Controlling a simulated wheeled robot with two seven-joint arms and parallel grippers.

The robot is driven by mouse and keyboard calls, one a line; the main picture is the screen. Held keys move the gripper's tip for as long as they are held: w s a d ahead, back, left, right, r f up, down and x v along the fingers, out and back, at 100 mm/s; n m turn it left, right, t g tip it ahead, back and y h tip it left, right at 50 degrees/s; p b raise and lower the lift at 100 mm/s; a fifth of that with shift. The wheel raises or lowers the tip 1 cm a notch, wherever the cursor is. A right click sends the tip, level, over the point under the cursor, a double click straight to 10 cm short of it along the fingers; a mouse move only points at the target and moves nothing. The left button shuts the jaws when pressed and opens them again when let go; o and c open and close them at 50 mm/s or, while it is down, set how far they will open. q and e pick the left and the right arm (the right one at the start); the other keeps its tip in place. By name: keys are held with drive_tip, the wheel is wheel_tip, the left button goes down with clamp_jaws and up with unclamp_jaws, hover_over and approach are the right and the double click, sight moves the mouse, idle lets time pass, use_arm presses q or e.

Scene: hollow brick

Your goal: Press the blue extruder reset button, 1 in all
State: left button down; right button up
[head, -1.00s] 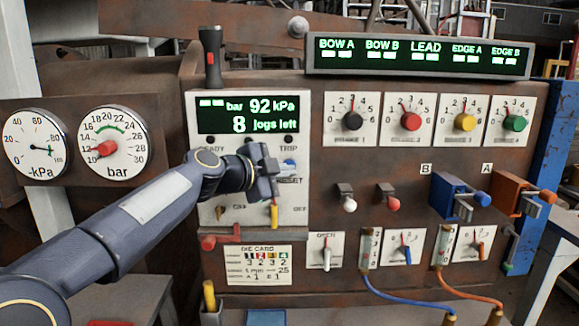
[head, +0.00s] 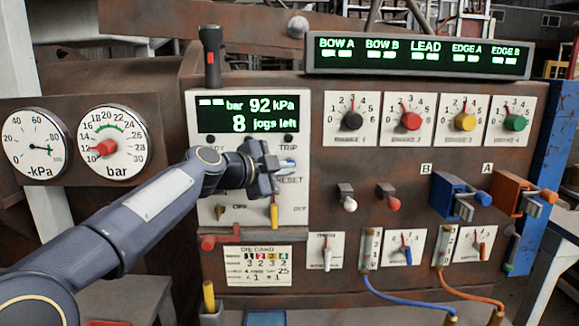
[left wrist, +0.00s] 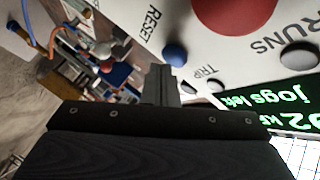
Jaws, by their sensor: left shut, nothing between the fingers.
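The blue reset button (left wrist: 174,54) is a small round knob on the white panel, beside the RESET lettering in the left wrist view. In the head view only a bit of blue (head: 289,164) shows at the edge of my left gripper. My left gripper (head: 274,166) is in front of the white panel, close to the button. Its fingers are shut and empty. In the left wrist view the closed fingertips (left wrist: 160,76) appear just below the button; I cannot tell whether they touch it. My right gripper is not in view.
A large red button (left wrist: 236,12) and a dark TRIP lamp (left wrist: 212,86) are close by on the same panel. A yellow-handled switch (head: 274,213) is below my gripper. The display (head: 248,114) above reads 92 kPa and 8 jogs left. Switches and dials fill the right side.

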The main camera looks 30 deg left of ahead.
use_arm(q)
drive_tip(key=shift+w+a, duration=0.25)
drive_tip(key=shift+w, duration=0.1)
idle(0.5)
drive_tip(key=shift+s+b, duration=0.1)
drive_tip(key=shift+b, duration=0.2)
drive_tip(key=shift+s+d+b, duration=0.45)
drive_tip(key=shift+s, duration=0.15)
drive_tip(key=shift+s, duration=0.1)
drive_tip(key=shift+s+d+b, duration=0.3)
drive_tip(key=shift+s+d, duration=0.15)
drive_tip(key=shift+s, duration=0.25)
drive_tip(key=shift+s+d+b, duration=0.3)
drive_tip(key=shift+s+d, duration=0.1)
drive_tip(key=shift+s, duration=0.25)
drive_tip(key=shift+s+d+b, duration=0.3)
drive_tip(key=shift+s+d, duration=0.15)
drive_tip(key=shift+s, duration=0.25)
drive_tip(key=shift+f, duration=0.1)
